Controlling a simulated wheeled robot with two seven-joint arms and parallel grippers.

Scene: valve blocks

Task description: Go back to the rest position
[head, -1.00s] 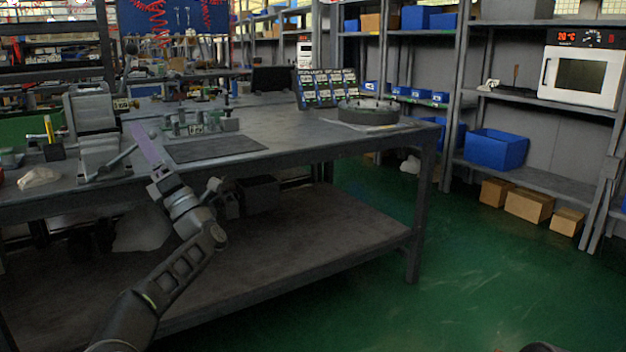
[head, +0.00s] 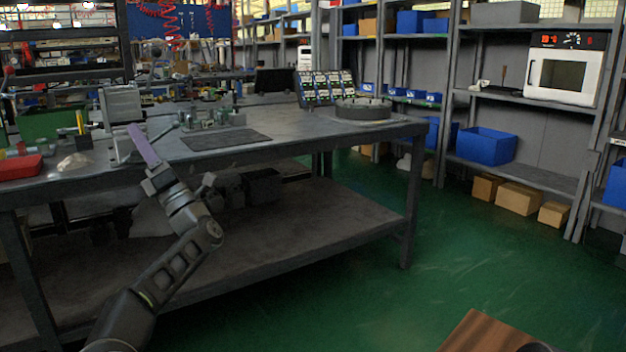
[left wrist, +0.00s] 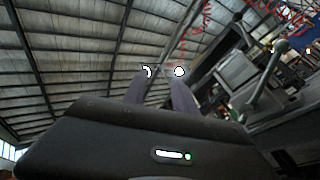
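My left gripper (head: 137,132) is raised in front of the near edge of the grey workbench (head: 300,150), its purple fingers pointing up and away. In the left wrist view its two fingers (left wrist: 158,92) stand apart with nothing between them, so it is open and empty. Behind it, a grey vise-like device (head: 122,108) with a lever stands on the bench. Valve-like blocks (head: 215,117) sit beyond a dark mat (head: 226,139). My right gripper is out of view.
A round grey fixture (head: 362,109) and a rack of labelled bins (head: 325,86) stand on the bench's right part. A red box (head: 20,167) lies at left. A wooden top (head: 488,334) shows at lower right. Green floor (head: 450,240) between bench and shelves is clear.

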